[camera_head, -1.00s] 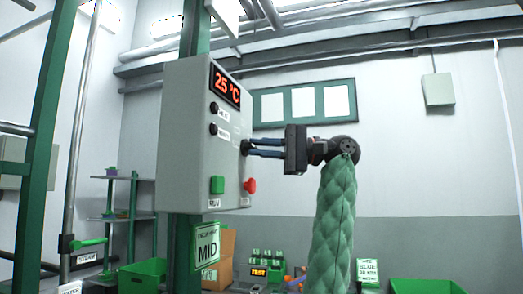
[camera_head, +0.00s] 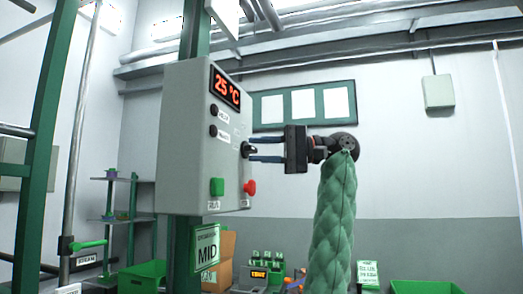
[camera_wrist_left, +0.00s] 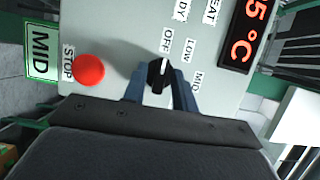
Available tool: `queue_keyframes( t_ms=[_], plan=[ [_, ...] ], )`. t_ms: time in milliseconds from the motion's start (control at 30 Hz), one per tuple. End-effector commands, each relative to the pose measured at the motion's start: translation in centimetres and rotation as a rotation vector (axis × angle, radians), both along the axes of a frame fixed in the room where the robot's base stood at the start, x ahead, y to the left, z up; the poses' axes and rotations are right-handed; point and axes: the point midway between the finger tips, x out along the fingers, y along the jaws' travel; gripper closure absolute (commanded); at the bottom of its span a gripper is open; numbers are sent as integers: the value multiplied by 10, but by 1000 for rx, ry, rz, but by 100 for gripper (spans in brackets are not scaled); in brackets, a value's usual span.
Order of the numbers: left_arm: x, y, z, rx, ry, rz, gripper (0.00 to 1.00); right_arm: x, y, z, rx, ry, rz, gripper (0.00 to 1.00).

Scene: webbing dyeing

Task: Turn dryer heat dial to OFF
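The grey dryer control box (camera_head: 185,130) hangs on a green post. Its black heat dial (camera_head: 246,150) is on the panel's right side. In the left wrist view the dial (camera_wrist_left: 157,76) has a white mark pointing up, near the OFF label (camera_wrist_left: 166,45), with LOW and a partly seen MID label to the right. My left gripper (camera_head: 252,148) is open, its blue fingers on either side of the dial. In the left wrist view the fingertips (camera_wrist_left: 159,88) look spaced off the knob; contact is hard to judge. My right gripper is not in view.
A red STOP button (camera_wrist_left: 88,71) is close beside the left finger. A green button (camera_head: 217,186) is lower on the panel. The red display (camera_head: 226,88) reads 25 °C. A green MID sign (camera_head: 206,248) hangs below the box. Open air surrounds the arm on the right.

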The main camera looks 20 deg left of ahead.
Motion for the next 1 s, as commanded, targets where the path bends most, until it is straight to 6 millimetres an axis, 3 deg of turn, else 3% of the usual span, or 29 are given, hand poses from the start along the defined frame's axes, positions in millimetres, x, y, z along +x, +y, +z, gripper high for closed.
queue_keyframes(
  t_ms=[367,800,1000],
  plan=[
    [1,-3,1,1,0,-1,65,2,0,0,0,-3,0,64],
    [22,-59,1,1,3,-1,65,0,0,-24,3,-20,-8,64],
    [27,-72,0,1,0,0,65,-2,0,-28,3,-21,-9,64]
  ],
)
